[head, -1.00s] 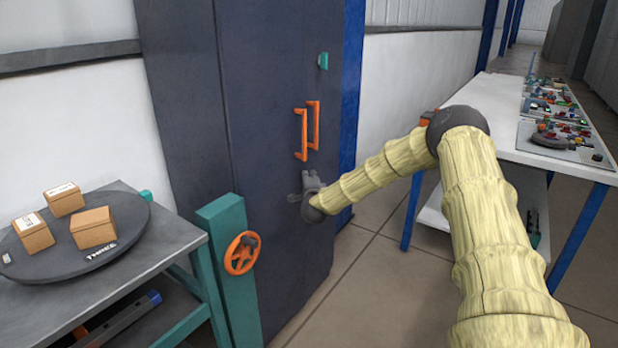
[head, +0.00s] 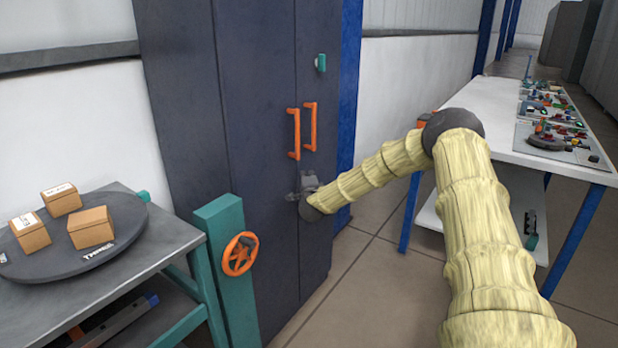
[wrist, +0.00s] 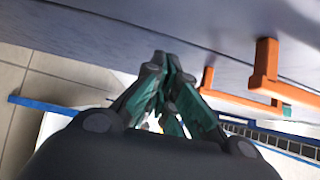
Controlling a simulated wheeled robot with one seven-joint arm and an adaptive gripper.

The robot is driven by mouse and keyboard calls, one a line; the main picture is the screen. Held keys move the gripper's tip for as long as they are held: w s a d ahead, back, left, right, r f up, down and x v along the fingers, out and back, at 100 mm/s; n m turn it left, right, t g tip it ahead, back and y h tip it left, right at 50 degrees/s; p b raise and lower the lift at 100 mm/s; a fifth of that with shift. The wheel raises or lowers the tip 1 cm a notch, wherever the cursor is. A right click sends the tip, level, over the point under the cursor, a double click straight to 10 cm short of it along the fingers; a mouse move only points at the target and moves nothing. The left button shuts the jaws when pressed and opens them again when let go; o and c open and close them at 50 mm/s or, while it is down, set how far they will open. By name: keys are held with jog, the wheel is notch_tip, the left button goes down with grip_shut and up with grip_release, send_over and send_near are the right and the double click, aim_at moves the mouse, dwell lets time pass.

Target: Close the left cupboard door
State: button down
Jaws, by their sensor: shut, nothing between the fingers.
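The dark blue-grey cupboard has a left door (head: 255,150) and a narrower-looking right door (head: 315,200). Each has an orange handle, the left one (head: 294,133) and the right one (head: 310,127), side by side at the seam. The left door looks flush or nearly flush with the right; a small gap cannot be ruled out. My gripper (head: 293,197) is shut and empty, below the handles at the seam; I cannot tell whether it touches the door. In the wrist view its teal fingers (wrist: 162,62) are together beside the door face, and both handles show at right.
A teal post with an orange handwheel (head: 239,254) stands in front of the cupboard's lower left. A grey table (head: 160,240) with a round turntable and boxes is at left. A white workbench (head: 500,120) with parts is at right. The floor between is clear.

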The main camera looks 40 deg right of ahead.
jog(key=s+d+v, duration=0.1)
jog(key=d+v, duration=0.1)
jog(key=v, duration=0.9)
jog(key=s+a+f+n+g+y+p, duration=0.1)
jog(key=s+a+f+n+y, duration=0.2)
jog(key=a+f, duration=0.45)
jog(key=s+a+f+n+y+p, duration=0.1)
jog(key=a+f+n+y+p, duration=0.25)
jog(key=a, duration=0.65)
jog(key=s+a+f+n+g+y, duration=0.2)
jog(key=s+a+f+n+g, duration=0.2)
jog(key=s+a+f+n, duration=0.5)
jog(key=s+a+f+n+g+y+p, duration=0.1)
jog(key=s+a+f+g+p, duration=0.15)
jog(key=s+a, duration=0.45)
jog(key=s+a+f+n+g+y+p, duration=0.1)
jog(key=s+a+f+n+g, duration=0.2)
jog(key=s, duration=0.7)
jog(key=s+a+f+n+g+p, duration=0.1)
jog(key=s+n+g, duration=0.3)
jog(key=s, duration=1.9)
jog(key=shift+s+a+f+g+h+p, duration=0.25)
jog(key=shift+s+a+g+h+p, duration=0.15)
jog(key=shift+p, duration=0.2)
